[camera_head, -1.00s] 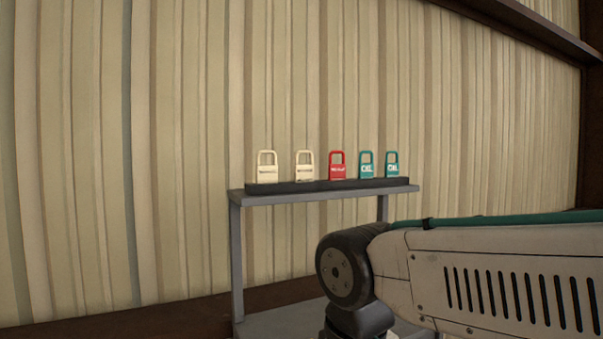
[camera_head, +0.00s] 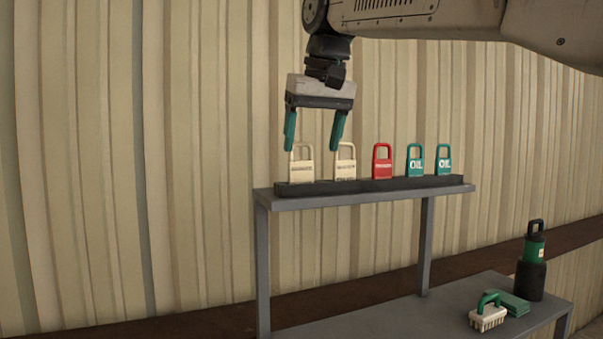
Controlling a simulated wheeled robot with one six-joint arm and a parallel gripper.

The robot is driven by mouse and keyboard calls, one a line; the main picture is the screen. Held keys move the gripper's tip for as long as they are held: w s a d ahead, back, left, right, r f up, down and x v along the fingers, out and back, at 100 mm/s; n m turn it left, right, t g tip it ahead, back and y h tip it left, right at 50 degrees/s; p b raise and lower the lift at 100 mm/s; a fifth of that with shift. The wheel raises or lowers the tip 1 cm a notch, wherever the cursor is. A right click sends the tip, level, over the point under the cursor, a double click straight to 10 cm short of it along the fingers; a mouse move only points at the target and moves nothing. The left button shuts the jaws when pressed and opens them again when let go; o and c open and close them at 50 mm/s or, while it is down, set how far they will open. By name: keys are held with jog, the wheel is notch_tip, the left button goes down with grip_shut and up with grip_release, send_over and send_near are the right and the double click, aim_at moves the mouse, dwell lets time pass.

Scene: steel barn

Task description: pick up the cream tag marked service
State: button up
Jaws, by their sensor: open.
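Two cream tags stand upright at the left end of a black holder strip (camera_head: 400,184) on the upper shelf. The left cream tag (camera_head: 302,172) and the second cream tag (camera_head: 346,170) each have a loop handle and dark lettering too small to read surely. My gripper (camera_head: 312,146) hangs above the left part of the row, pointing down.
A red tag (camera_head: 382,163) and two teal tags marked OIL (camera_head: 415,164) (camera_head: 444,161) stand to the right. The grey shelf (camera_head: 370,199) is close to the ribbed wall.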

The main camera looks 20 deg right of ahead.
aim_at(301, 164)
jog(key=w+f, duration=0.2)
jog(key=f, duration=0.1)
jog(key=w+f, duration=0.2)
jog(key=shift+w+a+f, duration=0.1)
jog(key=shift+a+f, duration=0.15)
jog(key=shift+a, duration=0.15)
jog(key=c, duration=1)
jog(key=shift+c, duration=0.2)
